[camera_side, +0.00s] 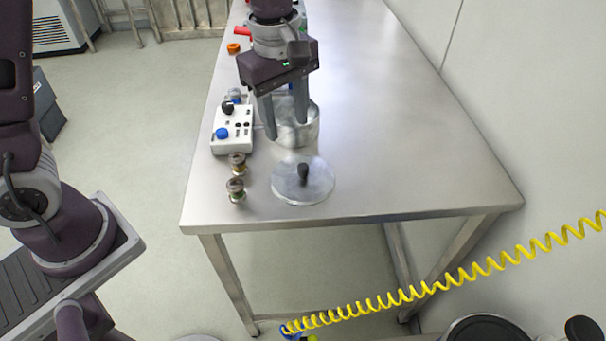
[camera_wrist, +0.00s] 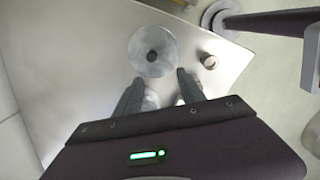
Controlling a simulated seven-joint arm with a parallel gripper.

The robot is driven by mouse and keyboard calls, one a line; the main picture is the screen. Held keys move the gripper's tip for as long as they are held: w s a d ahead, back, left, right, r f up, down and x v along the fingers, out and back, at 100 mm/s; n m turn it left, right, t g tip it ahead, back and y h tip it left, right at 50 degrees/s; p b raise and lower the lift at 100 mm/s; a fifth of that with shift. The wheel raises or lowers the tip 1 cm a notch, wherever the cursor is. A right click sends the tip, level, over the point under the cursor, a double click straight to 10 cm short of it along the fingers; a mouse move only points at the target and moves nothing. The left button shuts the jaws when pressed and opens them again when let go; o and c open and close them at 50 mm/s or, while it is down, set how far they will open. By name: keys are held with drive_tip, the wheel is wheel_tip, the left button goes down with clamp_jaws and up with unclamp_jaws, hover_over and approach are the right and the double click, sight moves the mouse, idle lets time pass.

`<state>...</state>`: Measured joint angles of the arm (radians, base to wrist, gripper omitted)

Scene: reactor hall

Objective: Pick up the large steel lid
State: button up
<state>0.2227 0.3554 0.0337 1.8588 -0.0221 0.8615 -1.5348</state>
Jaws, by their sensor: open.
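The large steel lid (camera_side: 318,184) lies flat near the front edge of the steel table, a round disc with a black knob (camera_side: 303,173) standing up at its middle. It also shows in the wrist view (camera_wrist: 153,67), beyond my fingertips. My gripper (camera_side: 286,131) is open and empty, pointing down, above or in front of a steel pot (camera_side: 311,130); I cannot tell whether the fingers touch it. In the wrist view my gripper (camera_wrist: 158,80) has its two fingers apart, with the knob and lid ahead of them. The pot is partly hidden by the fingers.
A white control box (camera_side: 232,143) with blue and black knobs stands left of the pot. Two small metal fittings (camera_side: 236,188) stand left of the lid. An orange part (camera_side: 233,48) lies farther back. The table's right side (camera_side: 400,130) is clear. A yellow coiled hose (camera_side: 440,282) hangs in front.

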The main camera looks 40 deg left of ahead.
drive_tip(key=n, duration=0.2)
hover_over(304, 167)
drive_tip(key=shift+g, duration=0.4)
drive_tip(key=f, duration=0.4)
drive_tip(key=shift+s+a+f, duration=0.1)
drive_tip(key=shift+a+f, duration=0.05)
drive_tip(key=shift+a, duration=0.2)
drive_tip(key=f, duration=0.7)
drive_tip(key=shift+d+f, duration=0.1)
drive_tip(key=shift+d, duration=0.2)
clamp_jaws()
